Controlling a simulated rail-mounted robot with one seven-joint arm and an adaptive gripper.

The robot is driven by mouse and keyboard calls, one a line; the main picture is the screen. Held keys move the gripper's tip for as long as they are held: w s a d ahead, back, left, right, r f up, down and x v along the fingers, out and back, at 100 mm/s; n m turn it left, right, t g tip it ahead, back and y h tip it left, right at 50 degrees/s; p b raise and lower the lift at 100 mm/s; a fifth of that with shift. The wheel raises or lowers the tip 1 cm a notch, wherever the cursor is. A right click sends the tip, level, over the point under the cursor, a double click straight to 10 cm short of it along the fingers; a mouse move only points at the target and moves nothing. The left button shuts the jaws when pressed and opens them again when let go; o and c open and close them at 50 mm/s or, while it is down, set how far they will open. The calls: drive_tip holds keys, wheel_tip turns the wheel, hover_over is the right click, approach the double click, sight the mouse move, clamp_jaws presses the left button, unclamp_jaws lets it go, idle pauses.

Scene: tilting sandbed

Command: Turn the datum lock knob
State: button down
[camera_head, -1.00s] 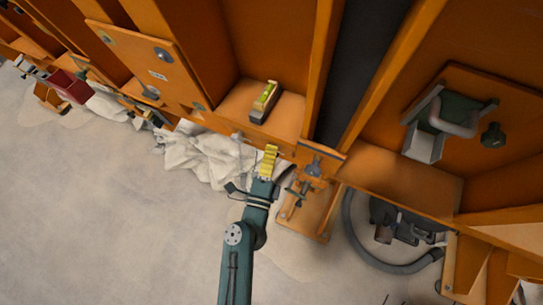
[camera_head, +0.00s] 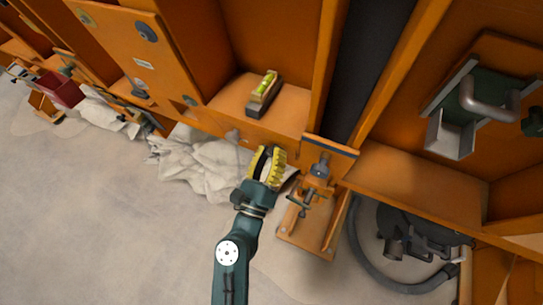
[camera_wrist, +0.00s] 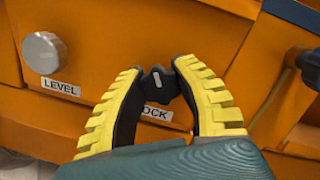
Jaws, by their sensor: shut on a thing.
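A small dark knob with a pale pointer mark (camera_wrist: 158,86) is on the orange panel, in the middle of the wrist view. A white label (camera_wrist: 156,114) below it reads "OCK", its first part hidden by a finger. My gripper (camera_wrist: 160,70) has its two yellow ribbed fingers closed on the knob, one tip on each side. The pointer mark is roughly level, slightly tilted. In the head view my gripper (camera_head: 270,153) is against the orange frame's front edge, and the knob is hidden there.
A grey round knob (camera_wrist: 44,53) sits at left above a "LEVEL" label (camera_wrist: 61,88). A yellow-green spirit level (camera_head: 264,93) rests on the shelf above my gripper. A screw clamp (camera_head: 318,170) stands close on the right. Crumpled pale cloth (camera_head: 200,165) lies left; open floor is beyond.

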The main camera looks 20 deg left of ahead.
drive_tip(key=m+h+b, duration=0.1)
drive_tip(key=m+b, duration=0.1)
drive_tip(key=m, duration=0.4)
drive_tip(key=shift+t+b, duration=0.3)
drive_tip(key=shift+r+h, duration=0.1)
drive_tip(key=shift+h, duration=0.3)
drive_tip(key=c, duration=0.7)
unclamp_jaws()
drive_tip(key=shift+o, duration=0.2)
drive_tip(key=v, duration=1.2)
